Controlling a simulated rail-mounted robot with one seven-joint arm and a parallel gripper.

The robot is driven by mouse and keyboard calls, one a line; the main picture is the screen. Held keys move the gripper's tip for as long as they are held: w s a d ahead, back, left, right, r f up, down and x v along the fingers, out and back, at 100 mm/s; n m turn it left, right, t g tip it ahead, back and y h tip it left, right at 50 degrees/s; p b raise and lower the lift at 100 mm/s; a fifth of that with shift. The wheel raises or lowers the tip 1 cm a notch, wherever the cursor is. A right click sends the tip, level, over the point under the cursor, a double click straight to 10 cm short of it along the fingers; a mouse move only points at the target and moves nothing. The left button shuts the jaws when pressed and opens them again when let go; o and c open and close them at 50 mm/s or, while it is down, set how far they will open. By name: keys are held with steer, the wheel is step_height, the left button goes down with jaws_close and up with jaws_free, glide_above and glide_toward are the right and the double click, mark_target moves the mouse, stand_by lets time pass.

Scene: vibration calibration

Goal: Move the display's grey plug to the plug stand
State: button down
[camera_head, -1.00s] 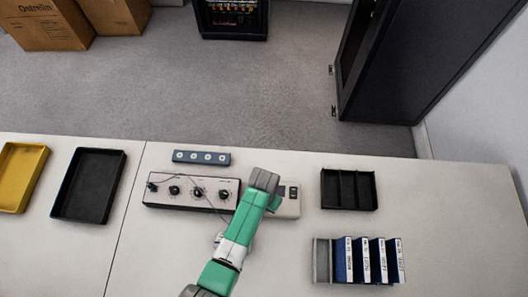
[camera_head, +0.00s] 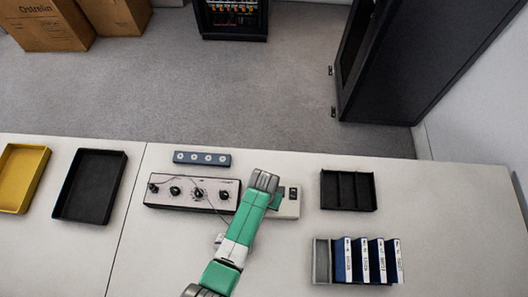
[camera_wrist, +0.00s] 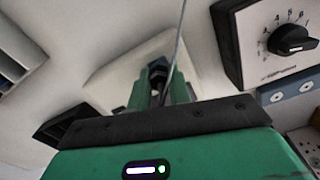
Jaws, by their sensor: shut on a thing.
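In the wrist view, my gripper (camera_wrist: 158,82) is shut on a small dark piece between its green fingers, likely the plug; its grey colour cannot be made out. A thin grey cable (camera_wrist: 178,45) runs up past the fingers. The pale display unit (camera_head: 288,207) is partly hidden behind my arm in the head view, and my fingertips are hidden there. The plug stand appears to be the blue-grey bar (camera_head: 202,158) with several round white sockets, behind the control box. It also shows at the right of the wrist view (camera_wrist: 290,90).
The control box (camera_head: 192,206) with several black knobs stands left of my arm, with thin wires over it. A black divided tray (camera_head: 348,207) and blue binders (camera_head: 374,262) are at right. Black (camera_head: 122,185) and yellow (camera_head: 43,180) trays lie at left.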

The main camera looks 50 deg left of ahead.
steer(key=shift+n, duration=0.5)
steer(key=n, duration=0.4)
steer(key=shift+p, duration=0.3)
steer(key=shift+n, duration=0.4)
steer(key=n, duration=0.3)
steer(key=shift+p, duration=0.3)
steer(key=shift+n, duration=1.1)
